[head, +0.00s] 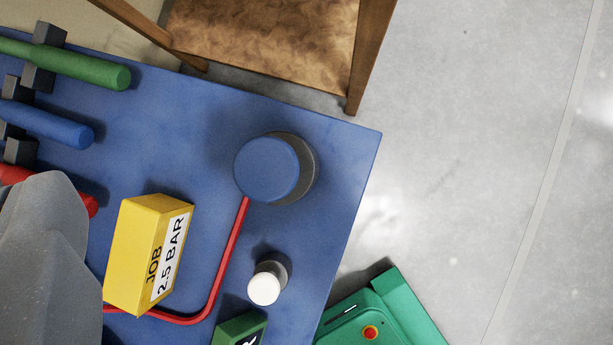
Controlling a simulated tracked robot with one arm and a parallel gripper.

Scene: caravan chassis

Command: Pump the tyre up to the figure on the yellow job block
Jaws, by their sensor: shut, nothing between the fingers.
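My gripper (45,195) shows as a grey shape at the left edge, shut and empty, left of the block. It hides part of a red handle (92,205). A round blue-topped cylinder (267,169) with a dark grey body stands near the bench corner. A red hose (229,250) runs from it, bends, and passes by the foot of the block. A small white-topped knob (264,289) stands right of the hose. No tyre or gauge shows.
A green handle (90,68) and a blue handle (55,124) lie in black holders (38,77) at left. A green block (240,330) is cut off below. A green case (385,315) with a red button stands beyond the bench edge. A wooden chair (270,40) is above; grey floor is clear at right.

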